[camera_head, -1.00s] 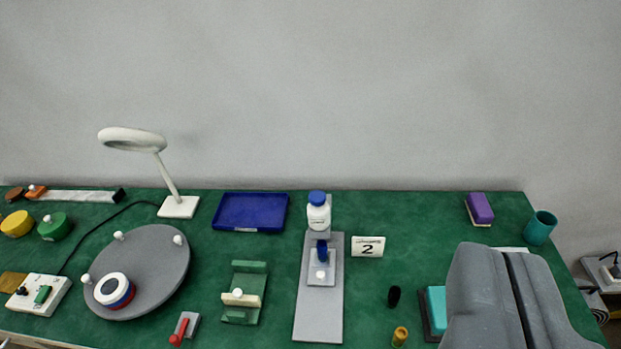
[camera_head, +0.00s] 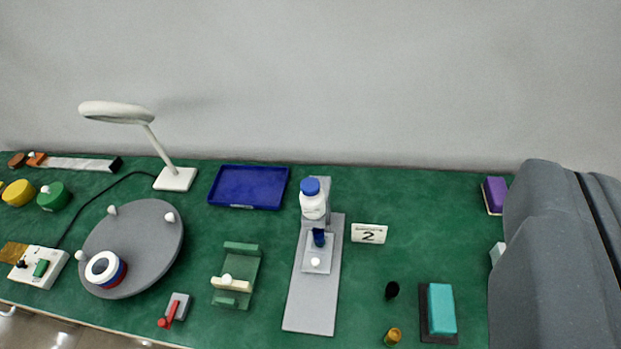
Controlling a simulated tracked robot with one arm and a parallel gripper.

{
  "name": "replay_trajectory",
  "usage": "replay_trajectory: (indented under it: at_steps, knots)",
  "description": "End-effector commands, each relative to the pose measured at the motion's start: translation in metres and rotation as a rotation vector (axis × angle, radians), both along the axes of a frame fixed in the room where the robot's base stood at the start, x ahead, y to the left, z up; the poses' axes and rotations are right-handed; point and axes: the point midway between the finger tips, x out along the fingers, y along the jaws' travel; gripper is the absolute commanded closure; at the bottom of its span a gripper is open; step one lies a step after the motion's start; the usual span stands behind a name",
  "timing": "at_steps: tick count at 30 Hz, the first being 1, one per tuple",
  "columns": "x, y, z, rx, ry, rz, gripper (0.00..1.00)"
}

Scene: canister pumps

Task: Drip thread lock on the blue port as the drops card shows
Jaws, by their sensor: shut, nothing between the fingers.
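The drops card (camera_head: 369,233) is white and shows a "2". Left of it, a white bottle with a blue cap (camera_head: 313,200) stands upright in a grey stand (camera_head: 312,315). A dark blue nozzle-like part (camera_head: 319,238) and a plate with a white knob (camera_head: 316,262) are below the bottle. A round white-topped part (camera_head: 104,267) with blue and red sides sits on the grey turntable (camera_head: 145,245); I cannot tell whether its blue side is the blue port. My gripper (camera_head: 577,178) is shut and empty at the right, large in the view, apart from these things.
A blue tray (camera_head: 248,187), a lamp (camera_head: 174,179) and a green cradle (camera_head: 238,270) stand on the green bench. A red-handled switch (camera_head: 174,311) is near the front edge. A teal block (camera_head: 441,308), purple block (camera_head: 495,194) and small brass part (camera_head: 393,336) lie right.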

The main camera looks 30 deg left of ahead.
Motion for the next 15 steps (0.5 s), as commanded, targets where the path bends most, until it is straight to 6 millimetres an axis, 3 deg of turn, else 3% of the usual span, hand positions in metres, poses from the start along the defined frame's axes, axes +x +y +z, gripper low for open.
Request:
replay_trajectory:
  at_steps: [4,7,11,15]
  knots:
    - [0.007,0.003,0.001,-0.011,0.011,0.003,1.00]
    - [0.026,0.010,-0.001,-0.042,0.044,0.009,1.00]
    - [0.067,0.029,-0.010,-0.117,0.114,0.027,1.00]
    - [0.115,0.056,-0.032,-0.221,0.206,0.063,1.00]
